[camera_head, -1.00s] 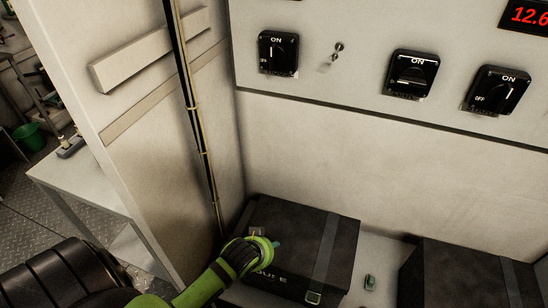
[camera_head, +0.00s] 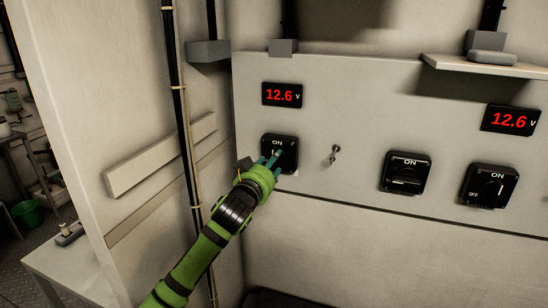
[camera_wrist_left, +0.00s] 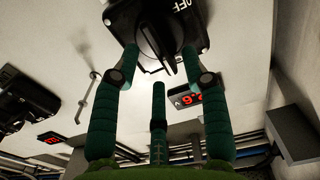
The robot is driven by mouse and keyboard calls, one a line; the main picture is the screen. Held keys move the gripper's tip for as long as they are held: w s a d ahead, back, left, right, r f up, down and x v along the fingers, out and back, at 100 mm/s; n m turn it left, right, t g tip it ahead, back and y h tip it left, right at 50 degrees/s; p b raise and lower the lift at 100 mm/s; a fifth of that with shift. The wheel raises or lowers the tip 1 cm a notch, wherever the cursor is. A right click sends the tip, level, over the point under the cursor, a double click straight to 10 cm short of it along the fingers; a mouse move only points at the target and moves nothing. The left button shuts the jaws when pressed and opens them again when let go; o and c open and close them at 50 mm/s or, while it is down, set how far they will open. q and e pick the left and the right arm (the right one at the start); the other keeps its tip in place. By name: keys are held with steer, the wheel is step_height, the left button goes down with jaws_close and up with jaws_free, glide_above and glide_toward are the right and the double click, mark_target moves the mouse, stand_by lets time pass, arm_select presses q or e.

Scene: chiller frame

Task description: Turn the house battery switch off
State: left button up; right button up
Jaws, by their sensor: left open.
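A black rotary switch (camera_head: 290,146) marked ON at its top sits at the left of the pale panel. My left gripper (camera_head: 268,158) is at its face, partly covering the knob. In the left wrist view the black knob (camera_wrist_left: 163,30) lies between the spread green fingers of the left gripper (camera_wrist_left: 158,62), and OFF shows on the switch plate. The gripper is open; I cannot tell whether the fingers touch the knob. My right gripper is not in view.
A small key-like toggle (camera_head: 335,155) is right of that switch. Two more black switches, a middle one (camera_head: 406,171) and a right one (camera_head: 489,185), follow. Red 12.6 V displays (camera_head: 282,95) (camera_head: 511,120) sit above. A side wall with cables (camera_head: 178,120) stands close on the left.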

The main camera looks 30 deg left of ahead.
arm_select(q)
steer(key=x, duration=0.2)
steer(key=shift+w+p, duration=0.3)
steer(key=shift+w, duration=0.1)
jaws_close()
steer(key=shift+a, duration=0.1)
steer(key=shift+s+a+f+n+p, duration=0.15)
steer(key=shift+n+p, duration=1.25)
steer(key=shift+n, duration=1.6)
steer(key=shift+a+n+p, duration=0.2)
steer(key=shift+n+p, duration=1.15)
steer(key=shift+n, duration=1.65)
steer(key=shift+s+a+f+n+p, duration=0.15)
steer(key=shift+n+p, duration=1.25)
steer(key=shift+n, duration=1.6)
steer(key=shift+w+a, duration=0.1)
